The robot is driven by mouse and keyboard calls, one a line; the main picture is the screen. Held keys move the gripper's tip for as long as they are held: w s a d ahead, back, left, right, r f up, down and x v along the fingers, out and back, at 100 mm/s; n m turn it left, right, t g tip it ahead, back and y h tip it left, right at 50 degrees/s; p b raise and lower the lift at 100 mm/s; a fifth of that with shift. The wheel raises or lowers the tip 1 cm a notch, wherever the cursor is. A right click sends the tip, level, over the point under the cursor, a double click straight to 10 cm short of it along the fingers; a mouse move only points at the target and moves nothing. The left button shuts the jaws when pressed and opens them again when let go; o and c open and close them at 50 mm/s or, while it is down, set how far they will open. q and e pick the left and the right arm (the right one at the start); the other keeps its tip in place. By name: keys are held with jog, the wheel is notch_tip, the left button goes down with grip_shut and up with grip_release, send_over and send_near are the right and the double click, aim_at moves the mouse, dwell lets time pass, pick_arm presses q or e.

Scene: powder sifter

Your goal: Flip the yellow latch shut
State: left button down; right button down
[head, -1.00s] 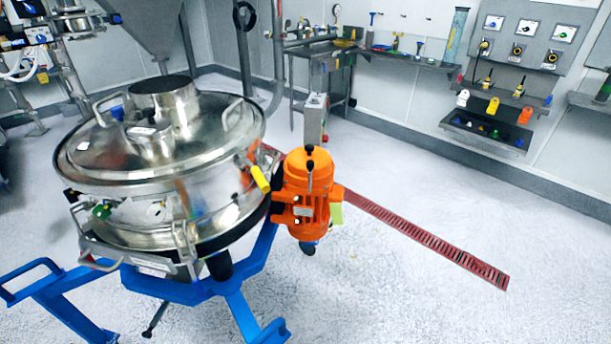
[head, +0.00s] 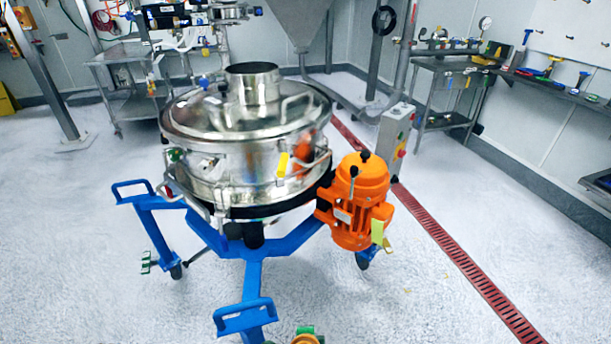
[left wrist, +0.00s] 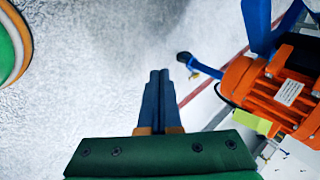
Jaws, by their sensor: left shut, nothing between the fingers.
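The yellow latch (head: 283,165) sits on the front side of the steel sifter drum (head: 240,180), left of the orange motor (head: 358,205), in the head view. It looks nearly upright with a slight tilt; I cannot tell whether it is shut. My left gripper (left wrist: 161,75) shows in the left wrist view with its two dark fingers together and nothing between them. It points over bare floor, apart from the orange motor (left wrist: 285,85) to its right. The latch does not show in the left wrist view. My right gripper is in neither view.
The sifter stands on a blue wheeled frame (head: 262,248) whose legs spread outward. A grey control post (head: 396,130) stands behind the motor. A red floor drain (head: 450,250) runs along the right. The floor (head: 90,250) at left is clear.

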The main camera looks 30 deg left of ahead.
aim_at(283, 158)
pick_arm(q)
jog(key=w+r+m+t+y, duration=0.1)
jog(key=w+r+t+y, duration=0.15)
jog(key=w+r, duration=0.55)
jog(key=w+r+m+t+y, duration=0.1)
jog(key=w+r+t+y, duration=0.15)
jog(key=r, duration=0.95)
notch_tip(283, 158, up, 18)
jog(key=s+a+n+t+y, duration=0.1)
jog(key=a+n+y, duration=0.1)
jog(key=n+y, duration=0.1)
jog(key=shift+s+a+f+t+y+b, duration=0.2)
jog(key=shift+a+t+y+b, duration=0.25)
jog(key=shift+y, duration=0.15)
jog(key=w+a+p, duration=0.4)
jog(key=w+a, duration=0.1)
jog(key=a, duration=0.5)
jog(key=shift+w, duration=0.15)
jog(key=shift+w, duration=0.1)
